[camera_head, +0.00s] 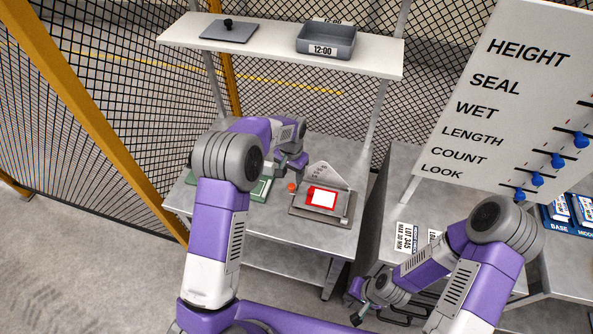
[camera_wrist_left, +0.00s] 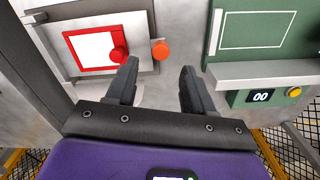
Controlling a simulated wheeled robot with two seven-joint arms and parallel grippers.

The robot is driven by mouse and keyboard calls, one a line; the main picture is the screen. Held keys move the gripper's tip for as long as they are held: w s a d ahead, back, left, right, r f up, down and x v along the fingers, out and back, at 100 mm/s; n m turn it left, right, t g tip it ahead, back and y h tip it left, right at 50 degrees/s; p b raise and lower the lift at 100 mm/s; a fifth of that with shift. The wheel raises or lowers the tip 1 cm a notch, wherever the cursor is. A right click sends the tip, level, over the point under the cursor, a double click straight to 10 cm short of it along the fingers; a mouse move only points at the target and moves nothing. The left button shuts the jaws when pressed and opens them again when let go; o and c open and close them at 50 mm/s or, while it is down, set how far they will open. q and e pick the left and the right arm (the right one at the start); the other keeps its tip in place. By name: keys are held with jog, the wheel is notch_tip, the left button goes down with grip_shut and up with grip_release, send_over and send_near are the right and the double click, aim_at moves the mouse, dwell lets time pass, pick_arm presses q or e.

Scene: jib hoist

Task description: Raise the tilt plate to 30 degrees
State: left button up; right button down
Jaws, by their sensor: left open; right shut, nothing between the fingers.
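The tilt plate (camera_head: 306,207) is a grey plate on the table, with a red-framed white square (camera_head: 322,198) on it. A light grey triangular plate with marks (camera_head: 327,176) stands behind it. An orange knob (camera_head: 292,187) sits at the plate's left side. In the left wrist view the red-framed square (camera_wrist_left: 92,48), a red knob (camera_wrist_left: 120,55) and the orange knob (camera_wrist_left: 160,49) show. My left gripper (camera_wrist_left: 158,85) is open and empty, with the orange knob just beyond the gap between its fingers. The plate's angle cannot be read. My right gripper (camera_head: 358,304) is shut and empty, low at the right.
A green device (camera_wrist_left: 255,30) with a "00" display and yellow button stands beside the plate. A shelf (camera_head: 280,45) above holds a grey plate and a "12:00" tray (camera_head: 327,40). A white board with blue sliders (camera_head: 510,100) stands right. Wire fence lies left and behind.

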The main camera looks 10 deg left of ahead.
aim_at(292, 185)
pick_arm(q)
jog(key=shift+w+f, duration=0.45)
jog(key=shift+w, duration=0.15)
jog(key=shift+s+f, duration=0.25)
jog(key=shift+f, duration=1.4)
jog(key=shift+s+f, duration=0.2)
jog(key=shift+f, duration=1.45)
grip_shut()
